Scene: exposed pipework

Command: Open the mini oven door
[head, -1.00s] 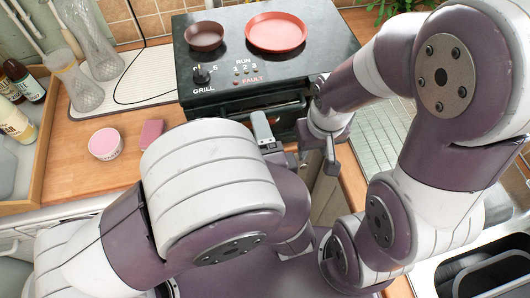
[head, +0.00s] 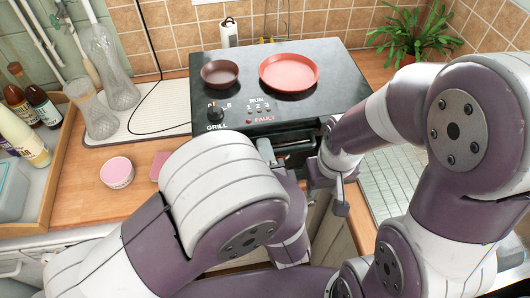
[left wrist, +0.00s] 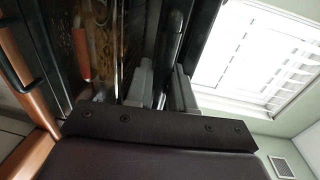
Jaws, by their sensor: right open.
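The mini oven (head: 345,75) is a black box on the wooden counter, with a grill knob (head: 215,113) on its top panel. Its dark front lies below the panel and is partly hidden by my arms. My left gripper (head: 268,152) is at the oven front. In the left wrist view its two grey fingers (left wrist: 163,90) lie on either side of a dark bar, the oven handle (left wrist: 178,25); whether they press on it cannot be told. My right gripper (head: 328,188) is open and empty, below the oven's front right corner.
A brown bowl (head: 219,73) and a red plate (head: 289,71) sit on the oven. A pink tub (head: 117,172) and a pink block (head: 158,165) lie on the counter to the left. Glass vases (head: 112,75) and a wooden tray (head: 58,165) with bottles stand further left. A plant (head: 412,32) is behind right.

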